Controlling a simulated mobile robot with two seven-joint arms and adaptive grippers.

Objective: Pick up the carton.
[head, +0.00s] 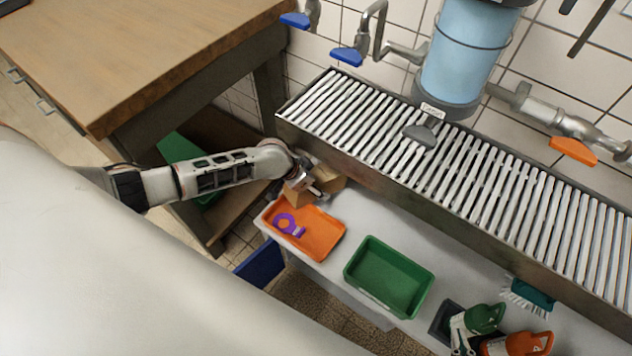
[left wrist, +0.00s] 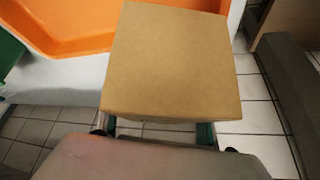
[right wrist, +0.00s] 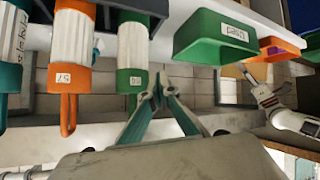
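The carton (left wrist: 172,62) is a plain tan box. It fills the upper middle of the left wrist view and stands beside the orange tray in the head view (head: 329,178). My left gripper (head: 305,187) is at the carton and partly covers it in the head view. In the left wrist view its two green fingers (left wrist: 160,132) are apart and run behind the carton's near edge. Their tips are hidden, so contact cannot be told. My right gripper (right wrist: 160,92) is empty with its fingertips close together, well away from the carton.
An orange tray (head: 322,236) with a purple ring-shaped item (head: 287,225) lies beside the carton. A slatted metal rack (head: 470,165) overhangs behind. A wooden table (head: 130,45) stands at left.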

